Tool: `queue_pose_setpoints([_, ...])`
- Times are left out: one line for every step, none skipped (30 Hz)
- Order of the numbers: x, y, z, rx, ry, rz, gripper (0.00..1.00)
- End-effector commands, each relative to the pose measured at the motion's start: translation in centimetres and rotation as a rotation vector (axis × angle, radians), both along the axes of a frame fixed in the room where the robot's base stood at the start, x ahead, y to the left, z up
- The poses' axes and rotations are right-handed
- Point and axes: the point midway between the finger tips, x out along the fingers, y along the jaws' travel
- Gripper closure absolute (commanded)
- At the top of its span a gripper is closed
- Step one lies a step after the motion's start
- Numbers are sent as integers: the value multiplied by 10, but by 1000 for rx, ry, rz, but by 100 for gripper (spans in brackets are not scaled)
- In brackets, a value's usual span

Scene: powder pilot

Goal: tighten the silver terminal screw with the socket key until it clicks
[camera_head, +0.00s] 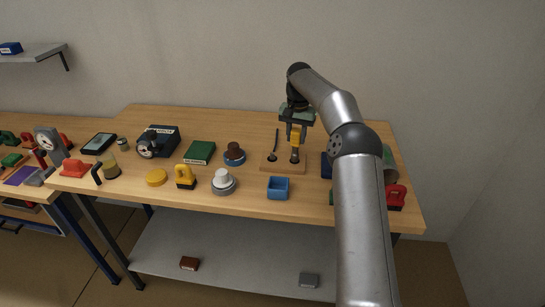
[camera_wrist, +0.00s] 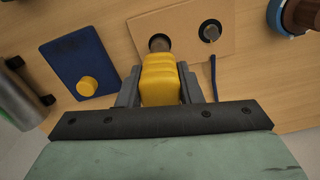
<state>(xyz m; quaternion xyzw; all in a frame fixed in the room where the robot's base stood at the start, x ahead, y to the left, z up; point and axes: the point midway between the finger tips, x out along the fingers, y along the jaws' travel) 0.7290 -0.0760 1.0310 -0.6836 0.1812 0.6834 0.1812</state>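My gripper (camera_head: 297,121) is shut on the yellow handle of the socket key (camera_head: 296,135), which stands upright. In the wrist view the yellow handle (camera_wrist: 160,80) sits between both fingers of my gripper (camera_wrist: 161,88). The key's grey lower end meets a dark hole in the wooden holder board (camera_wrist: 185,14); whether it is still seated there I cannot tell. I cannot make out the silver terminal screw for certain in either view.
A blue plate with a yellow knob (camera_wrist: 57,72) lies beside the board. A blue open box (camera_head: 278,187) stands in front of it. A brown knob on a blue base (camera_head: 234,153), a green block (camera_head: 200,152) and a black device (camera_head: 160,139) stand to the left.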

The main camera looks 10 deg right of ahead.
Motion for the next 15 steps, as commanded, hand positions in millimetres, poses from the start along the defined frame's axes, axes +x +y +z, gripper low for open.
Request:
queue_pose_setpoints([0,0,2,0,-1,0,100])
queue_pose_setpoints([0,0,2,0,-1,0,100])
queue_pose_setpoints([0,0,4,0,-1,0,100])
queue_pose_setpoints([0,0,5,0,-1,0,100])
queue_pose_setpoints([0,0,7,0,-1,0,100])
queue_pose_setpoints([0,0,9,0,-1,0,100])
queue_pose_setpoints([0,0,11,0,-1,0,100])
queue_pose_setpoints([0,0,13,0,-1,0,100])
queue_pose_setpoints([0,0,16,0,-1,-1,100])
queue_pose_setpoints([0,0,18,0,-1,-1,100])
queue_pose_setpoints([0,0,19,0,-1,-1,100])
queue_pose_setpoints([0,0,22,0,-1,-1,100])
queue_pose_setpoints([0,0,23,0,-1,-1,100])
queue_pose_setpoints([0,0,25,0,-1,-1,100])
queue_pose_setpoints([0,0,28,0,-1,0,100])
